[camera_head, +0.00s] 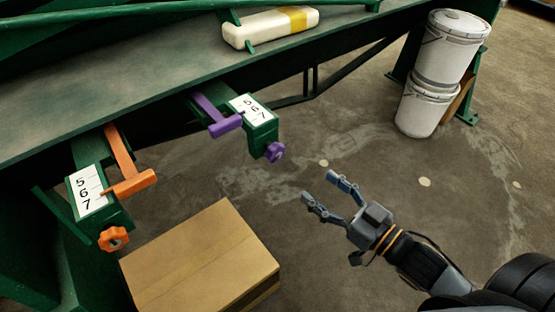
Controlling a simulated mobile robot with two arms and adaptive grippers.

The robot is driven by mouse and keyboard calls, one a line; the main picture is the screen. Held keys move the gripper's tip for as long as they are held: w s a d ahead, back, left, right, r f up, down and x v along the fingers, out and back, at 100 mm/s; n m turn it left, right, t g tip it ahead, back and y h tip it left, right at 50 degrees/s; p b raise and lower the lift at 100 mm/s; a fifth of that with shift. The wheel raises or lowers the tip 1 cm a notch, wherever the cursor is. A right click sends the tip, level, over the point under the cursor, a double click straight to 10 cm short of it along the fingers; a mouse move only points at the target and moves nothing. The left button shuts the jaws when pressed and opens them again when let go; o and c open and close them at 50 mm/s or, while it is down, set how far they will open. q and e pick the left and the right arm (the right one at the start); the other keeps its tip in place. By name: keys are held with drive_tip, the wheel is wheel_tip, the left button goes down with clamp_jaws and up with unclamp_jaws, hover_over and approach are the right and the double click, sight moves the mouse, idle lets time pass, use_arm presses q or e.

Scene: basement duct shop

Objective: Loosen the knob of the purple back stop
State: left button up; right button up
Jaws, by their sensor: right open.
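The purple back stop (225,125) sits on a green arm at the bench's front edge, beside a white scale marked 5 6 7 (250,108). Its purple knob (274,152) is on the near end of that arm. My right gripper (320,186) is open and empty, to the right of and below the purple knob in the picture, apart from it. Its fingers point up and left toward the bench. My left gripper does not show.
An orange back stop (132,184) with an orange knob (113,238) is on a second green arm at left. A cardboard box (200,262) stands below. White buckets (446,50) are stacked at the back right. A white-yellow object (270,27) lies on the green bench (150,88).

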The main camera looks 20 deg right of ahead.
sight(279, 155)
drive_tip(key=b+x, duration=0.1)
drive_tip(key=x, duration=1.1)
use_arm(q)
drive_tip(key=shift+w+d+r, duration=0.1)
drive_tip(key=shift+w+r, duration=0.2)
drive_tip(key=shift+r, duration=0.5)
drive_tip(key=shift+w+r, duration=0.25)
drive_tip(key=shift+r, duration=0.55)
use_arm(e)
drive_tip(key=shift+w+a, duration=0.25)
drive_tip(key=shift+w, duration=0.3)
drive_tip(key=shift+c, duration=0.4)
drive_tip(key=c, duration=1.1)
